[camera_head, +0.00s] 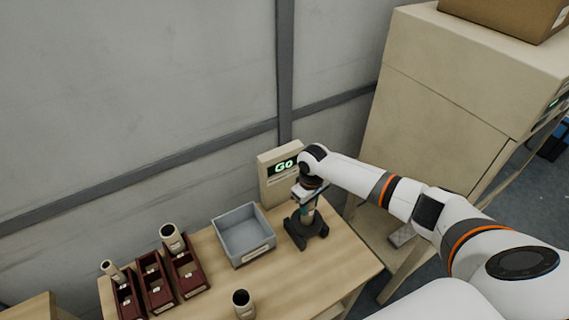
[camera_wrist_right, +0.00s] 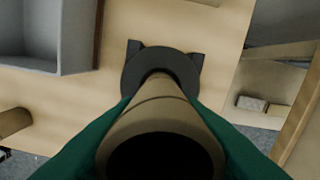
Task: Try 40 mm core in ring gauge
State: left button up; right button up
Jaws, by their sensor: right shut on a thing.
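My right gripper (camera_head: 307,196) is shut on a tan cardboard core, right over the dark ring gauge (camera_head: 306,230) on the table. In the right wrist view the core (camera_wrist_right: 160,112) stands between green fingers, its hollow end facing the camera. Its far end meets the round dark gauge (camera_wrist_right: 134,72), which shows around it; how deep it sits I cannot tell. A beige display box (camera_head: 279,175) behind the gauge reads "GO" in green. My left gripper is not in view.
A grey bin (camera_head: 243,250) stands left of the gauge. Dark red bins (camera_head: 157,284) at the left hold a wide core (camera_head: 172,238) and a thin core (camera_head: 112,271). Another core (camera_head: 243,304) stands at the front edge. A large beige cabinet (camera_head: 455,90) is at the right.

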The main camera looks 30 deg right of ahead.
notch_tip(320, 180, up, 2)
jog(key=shift+r+p, duration=0.15)
jog(key=shift+p, duration=0.25)
jog(key=shift+r, duration=3.25)
